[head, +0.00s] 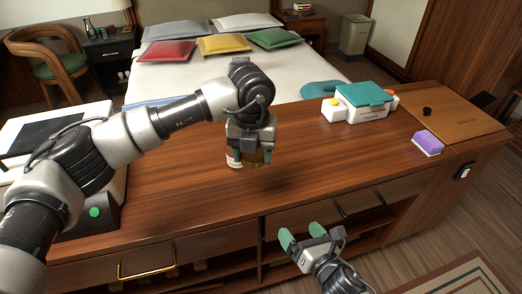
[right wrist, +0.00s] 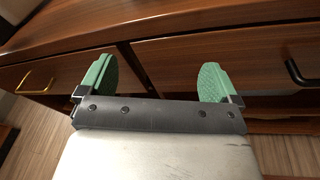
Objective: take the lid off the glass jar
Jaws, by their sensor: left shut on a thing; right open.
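The jar (head: 250,159), amber with a white patch at its left side, is at the middle of the wooden counter (head: 305,155). My left gripper (head: 252,155) points down from above and is shut on it. The gripper hides the jar's top, so I cannot make out the lid. I cannot tell if the jar rests on the wood or hangs just above it. My right gripper (head: 301,234) is open and empty, in front of the counter's drawers. Its green fingertips also show wide apart in the right wrist view (right wrist: 157,82).
A white box with a teal lid (head: 363,96), a purple-and-white block (head: 428,142) and a brown board (head: 455,115) with a black knob are on the counter's right part. Drawer handles (head: 146,272) stick out in front. The counter right of the jar is clear.

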